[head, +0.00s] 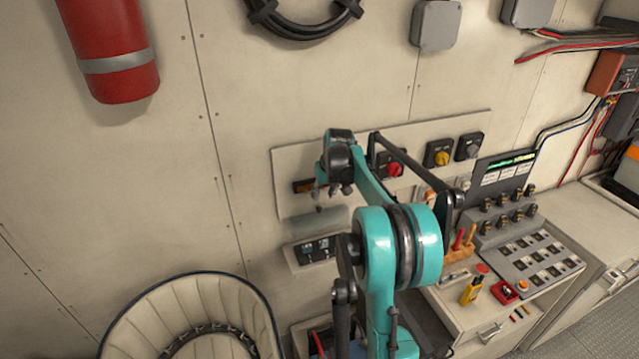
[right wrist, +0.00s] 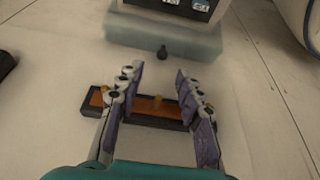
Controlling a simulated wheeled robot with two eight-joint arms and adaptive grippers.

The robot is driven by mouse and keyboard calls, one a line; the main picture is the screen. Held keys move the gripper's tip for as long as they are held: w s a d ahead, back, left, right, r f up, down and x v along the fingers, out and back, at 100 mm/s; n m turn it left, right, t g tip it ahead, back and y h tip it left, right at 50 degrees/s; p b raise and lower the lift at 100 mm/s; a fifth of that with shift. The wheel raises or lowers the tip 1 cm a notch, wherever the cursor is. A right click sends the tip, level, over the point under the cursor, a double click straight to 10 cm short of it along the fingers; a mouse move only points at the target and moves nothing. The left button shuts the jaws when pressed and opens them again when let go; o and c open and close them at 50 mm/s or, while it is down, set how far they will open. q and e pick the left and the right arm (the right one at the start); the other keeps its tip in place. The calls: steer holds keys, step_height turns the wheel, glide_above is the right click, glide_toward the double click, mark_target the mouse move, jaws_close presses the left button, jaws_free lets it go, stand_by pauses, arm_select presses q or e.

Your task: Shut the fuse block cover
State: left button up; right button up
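The fuse block (head: 318,249) is on the wall panel, with dark fuses showing in its pale housing. Its translucent grey-green cover (head: 305,224) stands raised above the fuses, leaving them exposed. A small dark knob is at the cover's upper edge. My right gripper (head: 333,192) is just above the cover. In the right wrist view, the cover (right wrist: 150,42) and its knob (right wrist: 162,52) lie ahead of my right gripper (right wrist: 159,73). Its fingers are spread, with nothing between them, and look apart from the knob. My left gripper is not in view.
A dark bar with an orange face (right wrist: 150,108) is on the wall behind my fingers. Rotary switches (head: 438,153) are to the right on the panel. A control console (head: 530,250) stands further right. A round cream padded object (head: 190,315) is below left.

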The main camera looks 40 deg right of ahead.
mark_target(319, 207)
steer(key=x, duration=0.7)
steer(key=shift+w+r+p, duration=0.1)
steer(key=shift+p, duration=0.2)
steer(key=shift+a+f, duration=0.2)
steer(key=shift+w+d, duration=0.1)
jaws_close()
